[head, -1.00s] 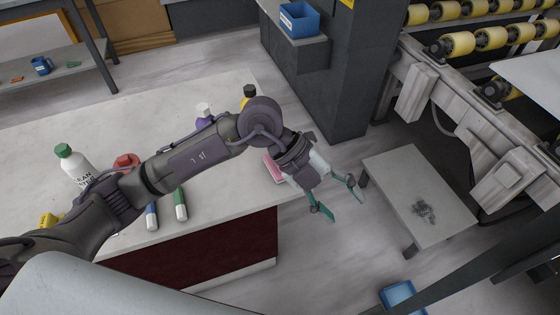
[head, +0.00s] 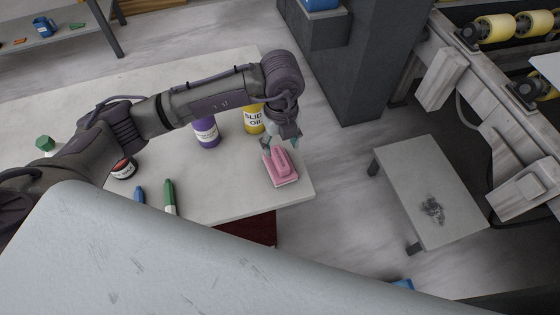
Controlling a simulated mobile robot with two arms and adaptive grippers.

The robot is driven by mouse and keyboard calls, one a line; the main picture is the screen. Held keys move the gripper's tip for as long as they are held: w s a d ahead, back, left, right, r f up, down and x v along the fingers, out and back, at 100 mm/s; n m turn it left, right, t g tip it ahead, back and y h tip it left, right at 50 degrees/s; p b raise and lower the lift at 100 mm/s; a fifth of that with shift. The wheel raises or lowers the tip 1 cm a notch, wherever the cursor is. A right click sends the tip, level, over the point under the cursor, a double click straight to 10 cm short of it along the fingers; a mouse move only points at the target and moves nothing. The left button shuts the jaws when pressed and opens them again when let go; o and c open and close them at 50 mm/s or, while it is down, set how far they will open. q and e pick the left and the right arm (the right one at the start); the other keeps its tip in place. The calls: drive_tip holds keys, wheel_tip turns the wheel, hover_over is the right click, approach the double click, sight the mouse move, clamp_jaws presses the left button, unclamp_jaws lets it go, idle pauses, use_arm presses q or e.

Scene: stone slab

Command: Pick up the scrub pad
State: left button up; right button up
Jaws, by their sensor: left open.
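The pink scrub pad (head: 281,168), with a raised handle on top, lies on the stone slab (head: 230,187) near its right front corner. My left gripper (head: 281,145) is open and points down just behind and above the pad, its teal fingertips apart near the pad's far end. I cannot tell whether a fingertip touches the pad. Nothing is between the fingers that I can see. My right gripper is not in view.
A yellow oil bottle (head: 253,120) and a purple bottle (head: 206,133) stand behind and left of the pad. A low table (head: 430,180) stands right.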

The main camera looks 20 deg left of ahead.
sight(280, 157)
use_arm(q)
wheel_tip(280, 157, down, 3)
drive_tip(key=shift+s+a+f+p, duration=0.1)
drive_tip(key=shift+p, duration=0.3)
wheel_tip(280, 157, down, 3)
drive_tip(key=shift+r, duration=0.2)
drive_tip(key=shift+f, duration=0.5)
drive_tip(key=c, duration=0.7)
clamp_jaws()
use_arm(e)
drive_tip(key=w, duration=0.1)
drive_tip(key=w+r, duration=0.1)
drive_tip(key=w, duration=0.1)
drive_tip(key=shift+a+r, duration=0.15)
